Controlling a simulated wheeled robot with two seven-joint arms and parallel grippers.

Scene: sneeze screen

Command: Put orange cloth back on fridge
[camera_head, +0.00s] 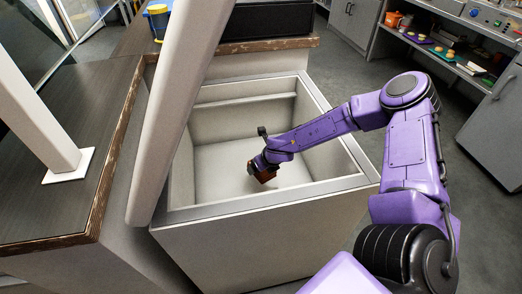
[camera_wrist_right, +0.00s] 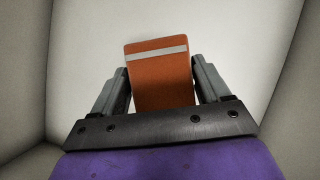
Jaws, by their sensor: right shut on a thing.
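The orange cloth (camera_wrist_right: 160,75) has a pale stripe near its far end. In the right wrist view it sits between the two grey fingers of my right gripper (camera_wrist_right: 162,85), which is shut on it. In the head view my right gripper (camera_head: 262,172) is down inside an open, light grey box-like unit (camera_head: 262,234), above its pale floor. There the cloth shows only as a small, dark orange-brown patch (camera_head: 265,176) at the gripper's tip. My left gripper is not in view. I cannot tell which unit is the fridge.
The unit's raised rim (camera_head: 345,140) surrounds my right arm. A yellow and blue cup (camera_head: 157,20) stands at the back. Shelves with food (camera_head: 455,60) are at the far right.

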